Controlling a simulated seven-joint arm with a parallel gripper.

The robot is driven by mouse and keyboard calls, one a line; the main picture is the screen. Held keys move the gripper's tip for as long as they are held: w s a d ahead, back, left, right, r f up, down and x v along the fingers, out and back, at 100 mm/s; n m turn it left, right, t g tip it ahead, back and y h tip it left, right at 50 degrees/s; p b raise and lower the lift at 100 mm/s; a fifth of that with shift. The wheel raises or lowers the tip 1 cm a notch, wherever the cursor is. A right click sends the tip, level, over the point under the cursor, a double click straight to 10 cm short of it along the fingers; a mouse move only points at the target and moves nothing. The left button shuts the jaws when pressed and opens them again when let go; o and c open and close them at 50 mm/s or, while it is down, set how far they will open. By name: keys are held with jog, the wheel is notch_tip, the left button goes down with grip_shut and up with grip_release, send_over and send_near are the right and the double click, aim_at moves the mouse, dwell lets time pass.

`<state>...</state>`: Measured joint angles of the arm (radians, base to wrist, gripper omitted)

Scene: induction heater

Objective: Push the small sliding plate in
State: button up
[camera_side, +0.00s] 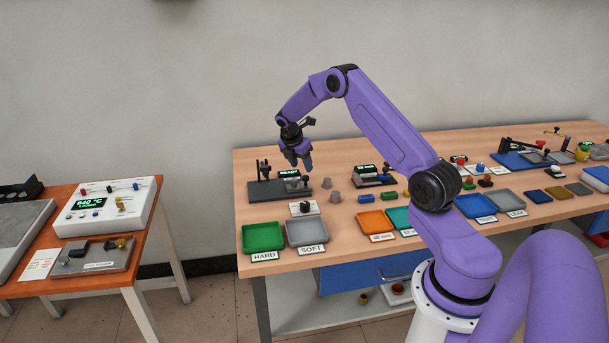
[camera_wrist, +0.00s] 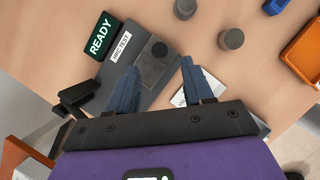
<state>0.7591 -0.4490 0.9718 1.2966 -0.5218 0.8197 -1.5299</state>
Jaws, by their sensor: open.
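My gripper (camera_side: 299,163) is open and empty above the grey tester at the left of the long bench. The wrist view shows its two fingers (camera_wrist: 158,66) apart on either side of a small dark square plate (camera_wrist: 150,70) with a round spot on it. This plate lies on the tester's grey base (camera_side: 262,196), labelled HRC-TEST in the wrist view. I cannot tell whether it is the sliding plate. A display (camera_wrist: 100,36) beside it reads READY. On the left table, a white box (camera_side: 140,192) showing 640 °C stands behind a low grey fixture (camera_side: 112,262).
Two short grey cylinders (camera_wrist: 231,39) stand beside the tester. A green tray (camera_side: 262,236) marked HARD and a grey tray (camera_side: 306,232) marked SOFT sit at the front edge. More devices and trays fill the bench to the right. A floor gap separates the two tables.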

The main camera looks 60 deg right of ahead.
aim_at(305, 176)
jog(key=shift+x, duration=3.05)
